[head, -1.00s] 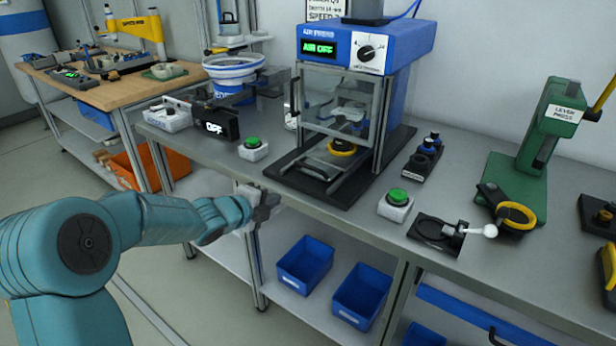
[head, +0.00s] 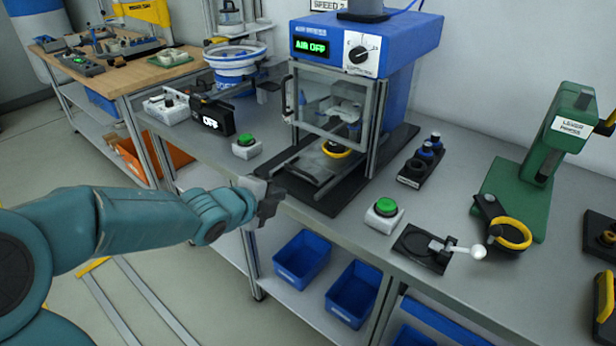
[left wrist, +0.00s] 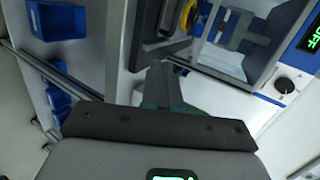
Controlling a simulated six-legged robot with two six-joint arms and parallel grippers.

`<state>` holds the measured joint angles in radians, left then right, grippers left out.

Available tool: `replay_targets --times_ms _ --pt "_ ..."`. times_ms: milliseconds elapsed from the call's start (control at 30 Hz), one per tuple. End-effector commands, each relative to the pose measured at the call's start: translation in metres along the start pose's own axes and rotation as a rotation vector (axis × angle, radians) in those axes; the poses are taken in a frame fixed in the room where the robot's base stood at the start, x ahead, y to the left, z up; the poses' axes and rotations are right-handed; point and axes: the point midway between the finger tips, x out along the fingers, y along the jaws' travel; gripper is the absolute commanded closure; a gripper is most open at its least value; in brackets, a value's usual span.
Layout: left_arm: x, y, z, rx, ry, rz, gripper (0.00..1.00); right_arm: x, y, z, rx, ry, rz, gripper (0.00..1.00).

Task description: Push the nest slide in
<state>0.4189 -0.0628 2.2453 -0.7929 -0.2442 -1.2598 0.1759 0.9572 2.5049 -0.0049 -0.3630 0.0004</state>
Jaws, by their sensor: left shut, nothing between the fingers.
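The nest slide (head: 307,168) is a dark plate low in the air press (head: 368,45), its front part out in front of the clear guard. A round nest with a yellow ring (head: 337,149) sits further back, under the guard. My left gripper (head: 270,204) is shut and empty at the bench's front edge, in front of the slide and apart from it. Its fingers also show in the left wrist view (left wrist: 162,85), pointing toward the press. The press display reads AIR OFF. My right gripper is in neither view.
Green-button boxes stand left (head: 247,145) and right (head: 384,214) of the press base. A black holder with dark cylinders (head: 421,162) and a green lever press (head: 535,165) stand to the right. Blue bins (head: 302,257) sit on the shelf below.

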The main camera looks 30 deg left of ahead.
Motion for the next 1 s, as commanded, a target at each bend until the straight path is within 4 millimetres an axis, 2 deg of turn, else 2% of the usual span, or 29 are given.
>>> replay_targets --times_ms 67,300,400,500,700,1000 --pt "0.017 0.006 0.0 -0.001 0.002 0.002 1.0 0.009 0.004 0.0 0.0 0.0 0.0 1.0" --pt "0.068 0.004 -0.001 0.0 0.003 0.003 1.0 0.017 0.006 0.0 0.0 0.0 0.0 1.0" --pt "0.088 0.003 -0.001 0.0 0.003 0.003 1.0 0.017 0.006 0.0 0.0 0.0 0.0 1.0" --pt "0.102 -0.009 -0.002 0.002 0.002 0.001 1.0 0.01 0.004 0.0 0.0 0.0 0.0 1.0" --pt "0.12 -0.019 -0.002 0.001 0.001 0.001 1.0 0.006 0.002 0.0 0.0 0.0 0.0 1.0" --pt "0.124 -0.02 -0.002 0.001 0.001 0.001 1.0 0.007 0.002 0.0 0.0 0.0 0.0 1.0"
